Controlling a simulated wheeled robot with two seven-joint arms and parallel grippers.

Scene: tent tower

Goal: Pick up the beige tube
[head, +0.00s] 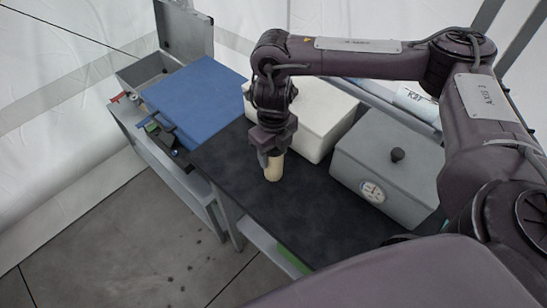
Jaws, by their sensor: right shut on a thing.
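The beige tube (273,169) stands roughly upright over the black mat at the middle of the bench. My right gripper (268,155) comes down on it from above and is shut on its upper part. The fingers hide the top of the tube. The tube's lower end is at or just above the mat; I cannot tell whether it touches. My left gripper is not in the head view.
A white box (312,112) stands close behind the tube. A grey box with a black knob (388,168) and a round gauge is to the right. A blue case (193,97) lies to the left. The black mat (310,215) is clear in front.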

